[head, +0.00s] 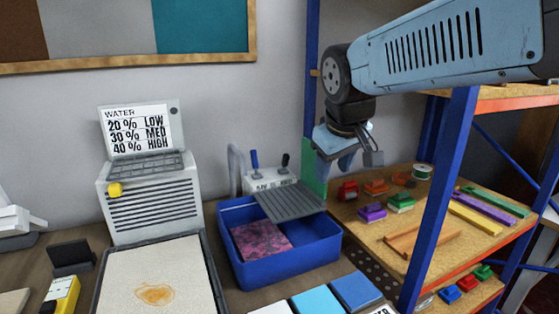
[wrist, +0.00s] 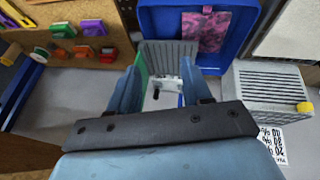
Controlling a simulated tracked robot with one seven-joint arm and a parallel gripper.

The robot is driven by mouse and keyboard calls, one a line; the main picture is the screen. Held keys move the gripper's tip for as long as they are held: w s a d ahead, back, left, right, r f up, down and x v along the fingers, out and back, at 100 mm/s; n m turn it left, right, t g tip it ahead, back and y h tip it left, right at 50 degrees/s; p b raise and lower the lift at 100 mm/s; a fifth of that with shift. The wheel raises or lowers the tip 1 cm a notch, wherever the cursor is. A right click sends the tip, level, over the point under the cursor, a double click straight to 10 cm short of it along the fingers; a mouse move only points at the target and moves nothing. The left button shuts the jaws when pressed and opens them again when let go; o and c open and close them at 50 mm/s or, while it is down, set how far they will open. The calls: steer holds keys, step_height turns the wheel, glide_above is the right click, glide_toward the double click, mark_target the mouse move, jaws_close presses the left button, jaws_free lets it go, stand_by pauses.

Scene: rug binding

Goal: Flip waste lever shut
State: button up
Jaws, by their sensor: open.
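A white valve box (head: 270,182) stands against the wall behind a blue basin (head: 258,245). Two levers rise from it, one with a blue handle (head: 254,158) and one with a black handle (head: 285,160). The box's label is too small to read fully, so I cannot tell which is the waste lever. My gripper (head: 345,160) is open and empty, in the air right of the box. In the wrist view, the box (wrist: 164,86), the black handle (wrist: 156,95) and part of the blue handle (wrist: 180,100) show between the open fingers (wrist: 160,78).
A grey ribbed drainboard (head: 290,203) lies across the basin, and a pink patterned piece (head: 260,238) lies inside. A green panel (head: 315,168) and blue shelf post (head: 438,200) stand right of the box. A grey pipe (head: 236,165) rises at its left.

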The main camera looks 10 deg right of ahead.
steer(key=w+a+r+n+h, duration=0.2)
steer(key=w+n, duration=0.6)
steer(key=w, duration=1)
steer(key=n, duration=0.8)
glide_toward(284, 155)
steer(key=shift+g+h, duration=0.3)
steer(key=x, duration=1.2)
steer(key=shift+w+a+f, duration=0.15)
steer(key=shift+w+a, duration=0.1)
steer(key=shift+w, duration=0.1)
jaws_close()
